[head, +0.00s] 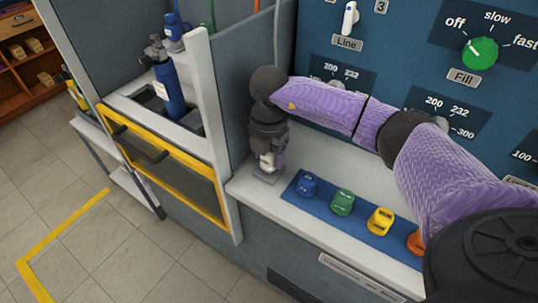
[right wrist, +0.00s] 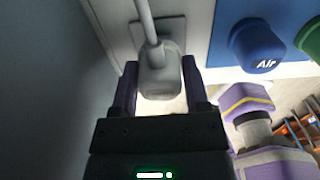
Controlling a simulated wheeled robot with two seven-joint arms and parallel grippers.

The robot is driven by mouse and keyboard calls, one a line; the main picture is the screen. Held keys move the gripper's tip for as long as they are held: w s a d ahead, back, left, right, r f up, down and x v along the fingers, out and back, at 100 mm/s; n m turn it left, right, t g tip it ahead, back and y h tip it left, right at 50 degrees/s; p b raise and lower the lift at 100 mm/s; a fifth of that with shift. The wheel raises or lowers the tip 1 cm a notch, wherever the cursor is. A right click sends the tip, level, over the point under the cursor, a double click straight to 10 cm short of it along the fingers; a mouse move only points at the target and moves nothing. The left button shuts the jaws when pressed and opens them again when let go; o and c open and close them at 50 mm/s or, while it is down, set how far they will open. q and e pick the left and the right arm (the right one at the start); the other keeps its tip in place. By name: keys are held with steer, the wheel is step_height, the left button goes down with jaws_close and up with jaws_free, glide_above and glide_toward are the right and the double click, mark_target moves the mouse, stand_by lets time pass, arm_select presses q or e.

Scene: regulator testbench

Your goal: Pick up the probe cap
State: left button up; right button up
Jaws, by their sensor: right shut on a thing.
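The probe cap (right wrist: 160,78) is a light grey rounded piece in the right wrist view, with a thin pale stem running up from it. My right gripper (right wrist: 160,66) has one purple finger on each side of it and is shut on it. In the head view my right gripper (head: 269,152) points down at the left end of the white ledge. There the cap (head: 267,162) is mostly hidden by the fingers, just above a small square grey plate (head: 268,174). I cannot tell whether it touches the plate. My left gripper is not in view.
A blue mat (head: 325,217) to the right holds blue (head: 307,184), green (head: 342,203), yellow (head: 380,221) and orange (head: 416,242) caps. A dial panel (head: 410,65) rises behind. Left, past a partition, is a bay with a blue cylinder (head: 170,90).

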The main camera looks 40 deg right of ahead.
jaws_close()
step_height(320, 180, up, 10)
steer(key=p, duration=0.3)
steer(key=shift+f+p, duration=0.1)
steer(key=shift+p, duration=0.2)
steer(key=shift+r, duration=0.2)
